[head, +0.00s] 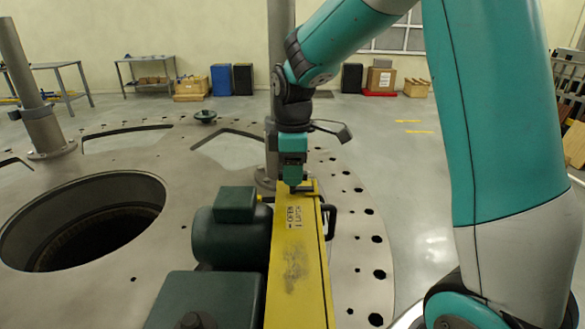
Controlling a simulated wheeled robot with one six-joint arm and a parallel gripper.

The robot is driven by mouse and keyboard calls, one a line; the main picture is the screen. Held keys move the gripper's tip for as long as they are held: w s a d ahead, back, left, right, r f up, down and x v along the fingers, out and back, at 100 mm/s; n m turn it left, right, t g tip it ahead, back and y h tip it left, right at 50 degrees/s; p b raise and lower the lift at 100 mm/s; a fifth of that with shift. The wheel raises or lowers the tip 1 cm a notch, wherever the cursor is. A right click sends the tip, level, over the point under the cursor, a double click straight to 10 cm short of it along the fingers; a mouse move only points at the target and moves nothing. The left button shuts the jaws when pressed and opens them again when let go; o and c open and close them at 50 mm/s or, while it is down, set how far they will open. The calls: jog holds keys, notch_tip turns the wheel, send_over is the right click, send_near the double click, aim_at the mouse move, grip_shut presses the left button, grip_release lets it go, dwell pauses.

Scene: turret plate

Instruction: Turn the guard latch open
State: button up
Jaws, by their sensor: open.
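The yellow guard (297,270) runs along the right side of the green motor, with a worn label reading "OPEN" and "LATCH" on its top. The guard latch (308,187) appears as a small yellow piece at the guard's far end, partly hidden by my gripper. My gripper (292,187) points down right over that far end, beside the latch. Its fingers are small here, and I cannot tell whether they touch the latch. A black handle (329,221) sticks out from the guard's right side.
The green motor (232,238) and a dark green box (205,300) stand left of the guard. The steel turret plate (100,290) has a large round opening at left and bolt holes along its right rim. A grey post (280,90) rises just behind my gripper.

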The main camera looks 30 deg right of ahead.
grip_shut()
jog(key=shift+m, duration=0.4)
jog(key=m+p, duration=0.1)
jog(key=m, duration=0.2)
jog(key=shift+r+m, duration=0.1)
jog(key=shift+m, duration=0.3)
jog(key=m+p, duration=0.1)
jog(key=m, duration=0.3)
jog(key=shift+m, duration=0.3)
jog(key=m, duration=0.4)
jog(key=shift+p, duration=0.3)
jog(key=m, duration=0.4)
jog(key=shift+w+m, duration=0.1)
jog(key=shift+m, duration=0.2)
jog(key=shift+p, duration=0.3)
